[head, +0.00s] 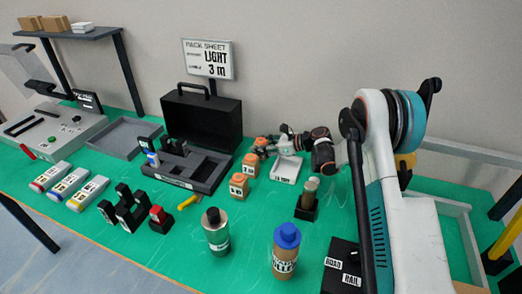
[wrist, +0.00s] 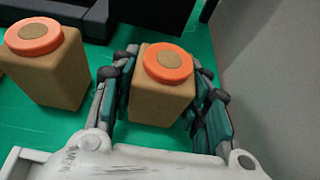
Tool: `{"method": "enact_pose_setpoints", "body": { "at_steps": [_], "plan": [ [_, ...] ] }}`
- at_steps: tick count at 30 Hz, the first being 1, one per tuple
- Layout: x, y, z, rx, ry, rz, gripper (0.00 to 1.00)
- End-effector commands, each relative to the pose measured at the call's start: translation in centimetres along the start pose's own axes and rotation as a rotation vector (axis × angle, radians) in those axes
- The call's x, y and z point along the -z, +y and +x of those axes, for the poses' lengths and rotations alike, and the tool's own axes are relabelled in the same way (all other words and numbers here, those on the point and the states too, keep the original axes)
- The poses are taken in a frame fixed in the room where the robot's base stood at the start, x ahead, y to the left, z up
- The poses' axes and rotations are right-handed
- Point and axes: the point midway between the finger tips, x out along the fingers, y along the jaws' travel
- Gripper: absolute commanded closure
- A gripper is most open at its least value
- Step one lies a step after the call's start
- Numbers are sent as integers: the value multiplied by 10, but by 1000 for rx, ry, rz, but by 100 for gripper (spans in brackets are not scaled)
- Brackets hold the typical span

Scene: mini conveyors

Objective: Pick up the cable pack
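Several tan box-shaped packs with orange round tops stand on the green table; I take these as cable packs. The farthest one (head: 260,145) is at my gripper (head: 266,143). In the wrist view this pack (wrist: 161,92) stands upright between the two fingers of my gripper (wrist: 166,80), one finger close along each side. Whether the fingers press on it or leave a thin gap, I cannot tell. A second pack (wrist: 45,65) stands to the left in the wrist view, apart from the fingers. Labelled packs (head: 239,186) and (head: 250,166) stand nearer in the head view.
A black open case (head: 203,118) and a dark slotted tray (head: 190,168) stand left of the packs. A small white tray (head: 286,169) is just right of them. A sign (head: 208,59) reads "LIGHT 3 m". Bottles (head: 215,230) stand in front.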

Motion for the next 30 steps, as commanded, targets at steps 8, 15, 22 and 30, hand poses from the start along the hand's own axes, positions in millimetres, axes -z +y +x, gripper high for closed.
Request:
{"method": "enact_pose_setpoints", "body": {
  "at_steps": [8,15,22,30],
  "plan": [
    [0,0,0,0,0,0,86],
    [-4,0,-2,0,0,0,86],
    [-28,0,-12,0,0,0,86],
    [-79,0,-33,0,0,0,86]
  ]
}}
